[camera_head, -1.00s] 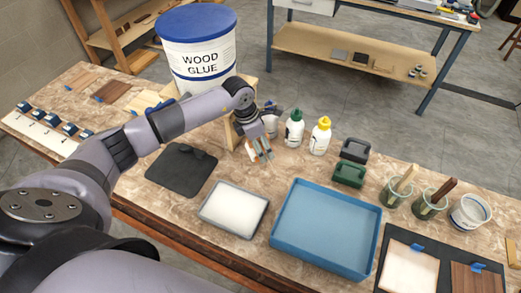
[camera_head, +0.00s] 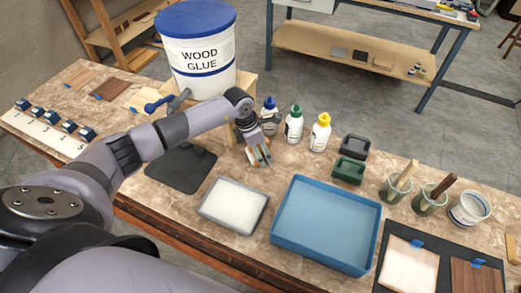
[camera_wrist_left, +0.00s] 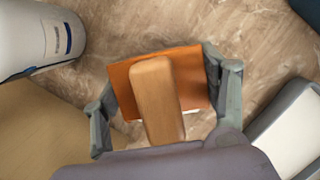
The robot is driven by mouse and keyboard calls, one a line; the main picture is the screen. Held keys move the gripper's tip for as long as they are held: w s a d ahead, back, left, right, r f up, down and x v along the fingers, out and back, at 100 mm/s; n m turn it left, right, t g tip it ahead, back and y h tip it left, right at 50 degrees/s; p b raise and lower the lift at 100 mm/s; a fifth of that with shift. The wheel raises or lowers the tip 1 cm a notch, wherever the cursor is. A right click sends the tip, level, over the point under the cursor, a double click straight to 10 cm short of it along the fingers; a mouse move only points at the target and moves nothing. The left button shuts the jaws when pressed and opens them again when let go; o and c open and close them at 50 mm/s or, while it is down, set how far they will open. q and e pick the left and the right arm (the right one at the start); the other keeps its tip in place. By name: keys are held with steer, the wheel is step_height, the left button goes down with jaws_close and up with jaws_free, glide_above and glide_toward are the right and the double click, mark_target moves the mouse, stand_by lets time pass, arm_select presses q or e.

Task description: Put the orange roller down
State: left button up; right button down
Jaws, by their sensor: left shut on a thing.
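The orange roller (camera_wrist_left: 198,77) shows in the left wrist view as an orange piece with a light wooden handle (camera_wrist_left: 157,95). My left gripper (camera_wrist_left: 165,95) is shut on it, one finger at each side. In the head view my left gripper (camera_head: 258,156) points down at the worktop, right of the dark mat and behind the white-filled tray. The roller is small and partly covered by the fingers there. I cannot tell whether it touches the worktop. My right gripper is not in view.
A wood glue bucket (camera_head: 199,60) stands on a wooden stand behind the gripper. A dark mat (camera_head: 181,170), a white-filled tray (camera_head: 232,206) and a blue tray (camera_head: 326,225) lie nearby. Several glue bottles (camera_head: 293,127) stand to the right.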

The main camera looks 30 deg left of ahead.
arm_select(q)
steer(key=o, duration=1)
steer(key=shift+s+f, duration=0.25)
steer(key=shift+f, duration=0.2)
steer(key=o, duration=0.4)
steer(key=shift+w+a, duration=0.1)
steer(key=shift+w, duration=0.15)
steer(key=shift+o, duration=0.2)
steer(key=shift+r, duration=0.1)
steer(key=shift+r, duration=0.1)
